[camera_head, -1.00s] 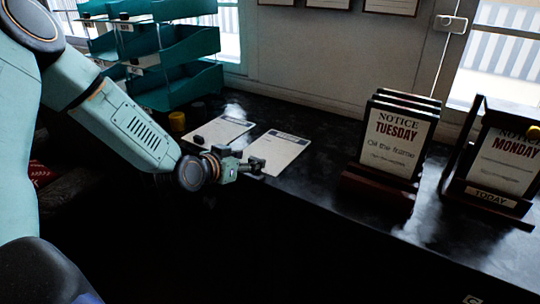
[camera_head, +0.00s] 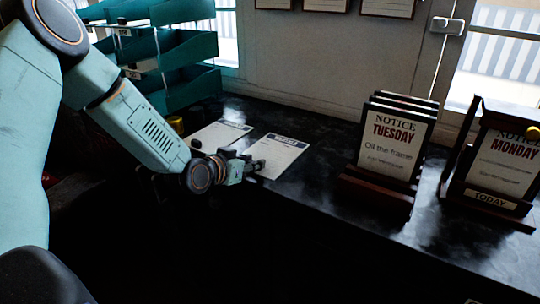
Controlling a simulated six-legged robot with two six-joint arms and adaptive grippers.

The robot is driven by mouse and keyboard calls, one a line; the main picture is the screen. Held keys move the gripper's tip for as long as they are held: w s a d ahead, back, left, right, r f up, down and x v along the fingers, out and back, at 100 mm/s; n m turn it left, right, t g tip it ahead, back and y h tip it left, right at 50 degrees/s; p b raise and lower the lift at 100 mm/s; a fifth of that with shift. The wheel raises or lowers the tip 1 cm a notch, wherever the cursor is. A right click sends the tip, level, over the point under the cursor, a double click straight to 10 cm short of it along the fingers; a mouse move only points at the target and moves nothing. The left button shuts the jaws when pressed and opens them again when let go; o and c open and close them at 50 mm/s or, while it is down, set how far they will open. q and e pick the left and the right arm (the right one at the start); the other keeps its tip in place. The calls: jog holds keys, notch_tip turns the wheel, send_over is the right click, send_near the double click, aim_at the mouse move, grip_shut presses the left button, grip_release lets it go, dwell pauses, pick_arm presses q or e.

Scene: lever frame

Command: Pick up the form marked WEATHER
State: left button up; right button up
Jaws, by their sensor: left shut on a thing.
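Two white paper forms lie on the dark desk: a left form (camera_head: 219,134) and a right form (camera_head: 280,152). Each has a dark header strip, too small to read, so I cannot tell which is marked WEATHER. My left gripper (camera_head: 251,163) is at the near left edge of the right form, shut on that edge. The form appears flat on or very close to the desk. The fingers and arm hide part of its near edge and the near part of the left form. My right gripper is not in view.
A small black object (camera_head: 196,144) is at the left form's near edge. A teal tray rack (camera_head: 185,90) stands at the back left. A TUESDAY notice stack (camera_head: 391,150) and a MONDAY notice holder (camera_head: 497,170) stand at the right. Bare desk (camera_head: 320,170) lies between.

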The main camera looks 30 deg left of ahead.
pick_arm(q)
jog(key=shift+s+a, duration=0.2)
grip_shut()
jog(key=shift+w+d, duration=0.1)
jog(key=shift+r, duration=0.3)
notch_tip(320, 180, up, 9)
jog(key=p, duration=0.2)
